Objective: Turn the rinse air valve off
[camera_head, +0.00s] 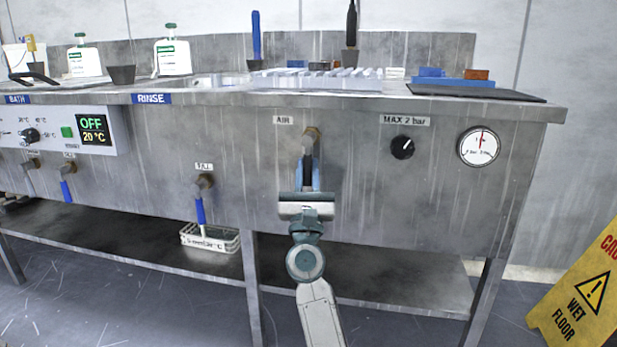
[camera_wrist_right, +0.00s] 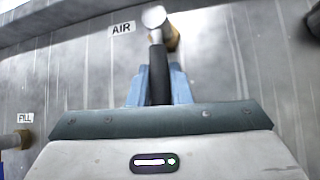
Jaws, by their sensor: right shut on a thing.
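The air valve (camera_head: 312,133) is a brass fitting on the steel front panel, just right of the AIR label (camera_head: 283,120). Its lever (camera_head: 307,150) hangs down with a dark grip. My right gripper (camera_head: 307,180) is in front of the panel below the fitting, its blue fingers shut on the lever's dark grip. In the right wrist view the dark grip (camera_wrist_right: 158,88) stands between the two fingers, with the brass body (camera_wrist_right: 171,38) behind its top end. The grip's lower part is hidden by my gripper. My left gripper is not in view.
Right of the valve are a black knob (camera_head: 402,147) under a MAX 2 bar label and a round gauge (camera_head: 479,146). A blue-handled FILL valve (camera_head: 200,208) hangs at left. A yellow wet-floor sign (camera_head: 578,300) stands at lower right. A shelf (camera_head: 385,285) runs below.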

